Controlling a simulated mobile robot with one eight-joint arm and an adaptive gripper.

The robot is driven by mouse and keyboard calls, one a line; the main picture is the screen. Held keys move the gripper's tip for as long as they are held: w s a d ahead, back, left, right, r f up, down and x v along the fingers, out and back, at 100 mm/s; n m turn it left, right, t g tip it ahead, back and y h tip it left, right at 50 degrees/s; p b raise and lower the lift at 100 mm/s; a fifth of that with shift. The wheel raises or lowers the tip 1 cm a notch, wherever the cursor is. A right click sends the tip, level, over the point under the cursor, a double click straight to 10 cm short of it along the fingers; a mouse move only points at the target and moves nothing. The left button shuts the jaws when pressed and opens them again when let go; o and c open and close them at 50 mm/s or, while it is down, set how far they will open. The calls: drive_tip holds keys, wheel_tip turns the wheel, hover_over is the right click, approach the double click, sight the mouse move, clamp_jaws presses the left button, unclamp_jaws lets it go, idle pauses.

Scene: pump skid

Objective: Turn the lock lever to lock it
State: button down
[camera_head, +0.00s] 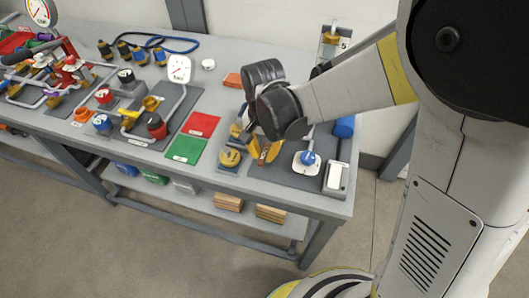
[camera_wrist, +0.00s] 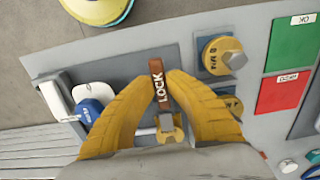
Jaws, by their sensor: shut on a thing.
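The lock lever (camera_wrist: 158,82) is a flat brown bar marked LOCK in white letters. In the wrist view it points up the picture, over a grey plate, with a metal and yellow fitting (camera_wrist: 172,130) at its lower end. My gripper (camera_wrist: 160,88) has its two yellow fingers closed on the lever, one on each side. In the head view my gripper (camera_head: 263,153) reaches down to the plate near the right end of the bench. My arm and the fingers hide most of the lever there.
A blue knob on a white base (camera_wrist: 90,108) stands left of the fingers in the wrist view. A white switch (camera_head: 337,178) sits near the bench edge. Green (camera_head: 185,149) and red (camera_head: 201,124) pads lie to the left, with gauges and valves beyond.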

sight(263, 154)
idle(0.5)
drive_tip(key=c, duration=1.4)
unclamp_jaws()
drive_tip(key=shift+o, duration=0.2)
drive_tip(key=shift+r, duration=0.1)
wheel_tip(263, 154, up, 12)
drive_tip(key=s+d+r+n+t, duration=0.1)
drive_tip(key=s+d+n+t, duration=0.1)
drive_tip(key=d, duration=0.6)
drive_tip(key=s+d+r+n+t, duration=0.2)
drive_tip(key=s+d+t, duration=0.3)
drive_tip(key=s+d, duration=0.2)
drive_tip(key=shift+d, duration=0.9)
